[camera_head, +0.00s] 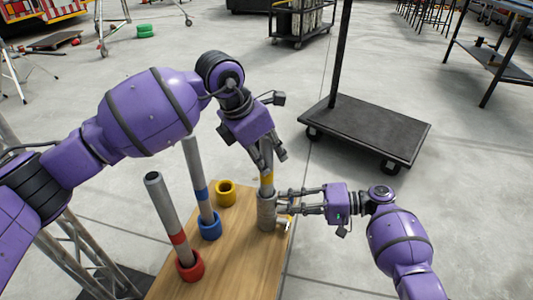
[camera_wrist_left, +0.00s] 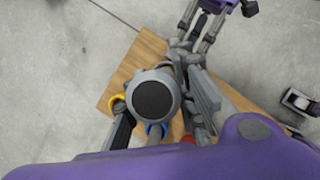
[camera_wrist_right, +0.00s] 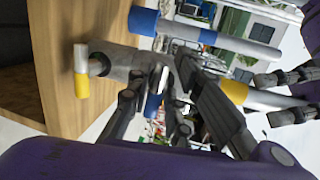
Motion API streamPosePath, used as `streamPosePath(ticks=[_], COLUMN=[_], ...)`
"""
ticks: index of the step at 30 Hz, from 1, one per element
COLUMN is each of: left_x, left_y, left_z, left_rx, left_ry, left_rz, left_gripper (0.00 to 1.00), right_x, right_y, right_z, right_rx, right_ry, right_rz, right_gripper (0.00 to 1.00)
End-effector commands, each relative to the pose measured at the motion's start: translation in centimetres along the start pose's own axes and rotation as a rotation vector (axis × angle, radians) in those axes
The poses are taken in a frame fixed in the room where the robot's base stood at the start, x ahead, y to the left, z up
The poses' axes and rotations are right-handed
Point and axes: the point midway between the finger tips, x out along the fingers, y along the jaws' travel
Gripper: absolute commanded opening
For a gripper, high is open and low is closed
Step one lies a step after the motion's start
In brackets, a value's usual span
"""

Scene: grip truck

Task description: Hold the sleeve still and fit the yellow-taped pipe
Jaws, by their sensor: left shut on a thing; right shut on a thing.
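The yellow-taped pipe (camera_head: 267,180) stands roughly upright over the grey metal sleeve (camera_head: 267,212) at the right edge of the wooden board. My left gripper (camera_head: 267,160) is shut on the pipe's upper part, above the tape. The pipe's round dark top end (camera_wrist_left: 154,99) faces the left wrist view. My right gripper (camera_head: 278,201) is shut on the sleeve from the right. The right wrist view shows the sleeve (camera_wrist_right: 118,64) and the yellow tape (camera_wrist_right: 235,92). The pipe's lower end meets the sleeve's top; I cannot tell how deep it sits.
On the wooden board (camera_head: 225,260), a red-taped pipe (camera_head: 165,207) leans in a red ring (camera_head: 190,267) and a blue-taped pipe (camera_head: 199,175) in a blue ring (camera_head: 210,228). A yellow ring (camera_head: 225,194) is empty. A black platform cart (camera_head: 370,130) stands behind right.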

Motion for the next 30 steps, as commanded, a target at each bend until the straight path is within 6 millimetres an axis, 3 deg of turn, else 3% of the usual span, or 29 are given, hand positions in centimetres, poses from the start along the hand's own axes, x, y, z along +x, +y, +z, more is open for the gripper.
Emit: streamPosePath(ticks=[1, 13, 14, 18, 30], left_x=[0.03, 0.57, 0.56, 0.56, -0.03], left_y=[0.00, 0.00, 0.01, 0.00, 0.04], left_z=[0.02, -0.22, -0.21, -0.22, -0.22], left_rx=[0.000, 0.000, 0.000, 0.000, 0.000], left_ry=[-0.001, 0.000, -0.001, 0.000, -0.001], left_rz=[0.000, 0.000, 0.000, 0.000, 0.001], left_gripper=[0.00, 0.00, 0.27, 0.46, 0.47], right_x=[0.02, 0.02, 0.03, 0.03, 0.03], right_y=[0.72, 0.73, 0.72, 0.72, 0.72], right_z=[0.32, 0.32, 0.32, 0.32, 0.32], right_rx=[0.009, 0.009, 0.009, 0.009, 0.009], right_ry=[-0.005, -0.005, -0.005, -0.005, -0.005], right_rz=[0.012, 0.012, 0.012, 0.012, 0.012], right_gripper=[0.00, 0.00, 0.00, 0.00, 0.00])
